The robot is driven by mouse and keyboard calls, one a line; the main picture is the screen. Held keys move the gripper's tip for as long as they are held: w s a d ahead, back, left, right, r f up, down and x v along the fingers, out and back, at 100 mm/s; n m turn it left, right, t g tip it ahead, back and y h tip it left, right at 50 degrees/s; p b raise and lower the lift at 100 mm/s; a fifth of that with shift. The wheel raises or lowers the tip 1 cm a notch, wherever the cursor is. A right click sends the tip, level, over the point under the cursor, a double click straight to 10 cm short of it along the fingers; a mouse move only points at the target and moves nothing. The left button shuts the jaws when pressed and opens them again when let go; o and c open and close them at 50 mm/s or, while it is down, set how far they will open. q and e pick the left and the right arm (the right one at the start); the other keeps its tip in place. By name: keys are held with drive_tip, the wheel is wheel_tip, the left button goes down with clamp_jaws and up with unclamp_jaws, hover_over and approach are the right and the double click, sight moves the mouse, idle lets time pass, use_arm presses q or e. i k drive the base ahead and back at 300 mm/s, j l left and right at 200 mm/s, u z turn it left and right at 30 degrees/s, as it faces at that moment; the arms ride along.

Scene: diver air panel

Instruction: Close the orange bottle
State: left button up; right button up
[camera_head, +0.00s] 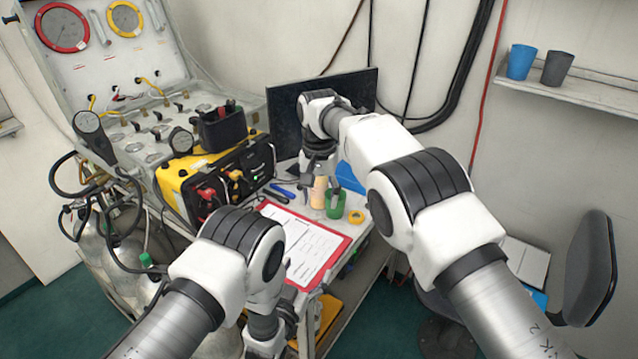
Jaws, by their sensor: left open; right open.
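A pale orange bottle (319,192) stands on the bench, partly hidden by my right gripper; whether it has a cap on cannot be made out. My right gripper (318,180) is open and points down at the bottle's top, with its fingers beside the upper part. Contact cannot be told. A small orange-yellow ring or cap (356,217) lies on the bench to the right of the bottle. My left gripper (288,318) is open, low in front of the bench, with its fingertips mostly hidden.
A green cup (335,204) stands close to the bottle's right. A red clipboard (338,248) with paper lies in front. A yellow and black case (215,172) stands at the left, with pliers (278,196) beside it. A dark monitor (283,112) is behind.

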sight(317, 201)
drive_tip(key=i, duration=1)
